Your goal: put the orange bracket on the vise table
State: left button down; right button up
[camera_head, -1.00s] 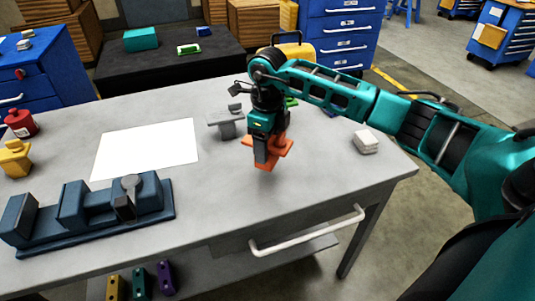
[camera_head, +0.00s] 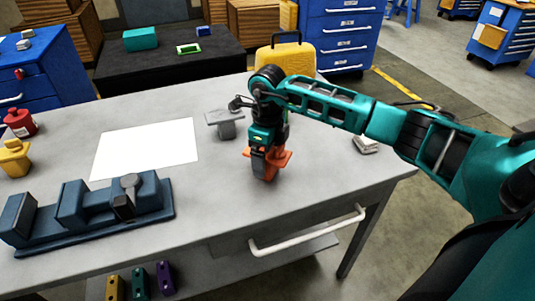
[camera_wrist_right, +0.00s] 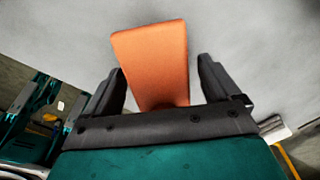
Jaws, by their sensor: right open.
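The orange bracket (camera_head: 283,160) stands on the grey vise table (camera_head: 222,192), right of the table's middle, and appears to rest on its top. My right gripper (camera_head: 263,170) is above and around it, pointing down. In the right wrist view, the bracket (camera_wrist_right: 155,60) lies between the two dark fingers of the open right gripper (camera_wrist_right: 162,75), with a gap on each side. The blue-grey vise (camera_head: 88,212) is at the table's front left. My left gripper is not in view.
A grey T-shaped part (camera_head: 226,122) stands left of my right gripper. A white sheet (camera_head: 147,146) lies behind the vise. A yellow case (camera_head: 285,58) and a pale block (camera_head: 366,144) are at the back and right. The table's front middle is clear.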

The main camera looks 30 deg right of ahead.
jog(key=shift+r, duration=0.55)
notch_tip(320, 180, up, 11)
dwell(0.5)
